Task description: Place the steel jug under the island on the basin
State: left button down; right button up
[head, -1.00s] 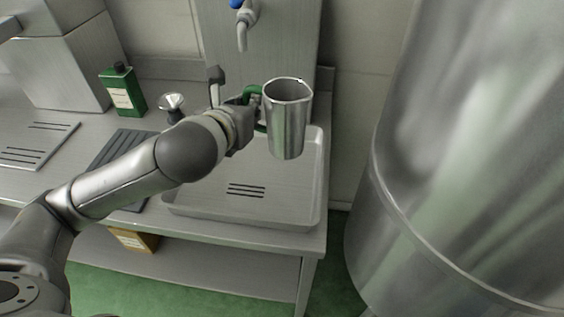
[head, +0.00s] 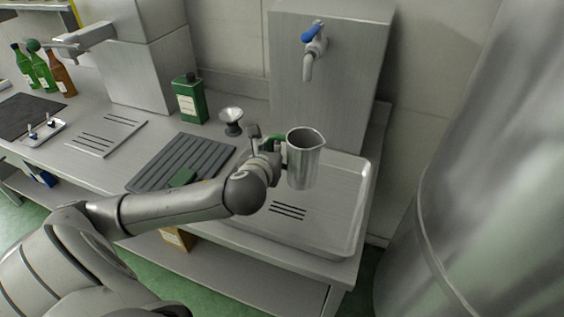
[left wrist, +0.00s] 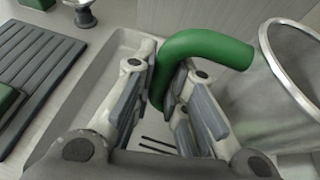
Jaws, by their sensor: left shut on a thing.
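The steel jug (head: 304,160) is upright, with a green handle on its left side. My left gripper (head: 274,152) is shut on that handle and holds the jug over the shallow steel basin (head: 338,232). In the left wrist view the fingers (left wrist: 168,95) close around the green handle (left wrist: 208,47), and the jug's open rim (left wrist: 292,60) shows at the right. Whether the jug's bottom touches the basin is hard to tell. My right gripper is not in view.
A tap (head: 312,50) with a blue lever sits on the panel behind the basin. Left of the basin are a ribbed dark mat (head: 160,172), a small metal funnel-like piece (head: 231,120) and a green tin (head: 189,100). A large steel tank (head: 465,190) stands at right.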

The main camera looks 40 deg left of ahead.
pick_arm(q)
jog(key=w+a+f, duration=0.1)
jog(key=w+f, duration=0.1)
jog(key=f, duration=0.1)
jog(key=w+a+f+p, duration=0.1)
jog(key=w+a+f, duration=0.1)
jog(key=w+f, duration=0.1)
jog(key=w+a+f, duration=0.1)
jog(key=w+f, duration=0.2)
jog(key=f, duration=0.1)
jog(key=shift+w+a+f+p, duration=0.2)
jog(key=shift+a+f+p, duration=0.1)
jog(key=shift+a+p, duration=0.1)
jog(key=shift+f, duration=0.25)
jog(key=shift+f, duration=0.1)
jog(key=c, duration=1.5)
grip_release()
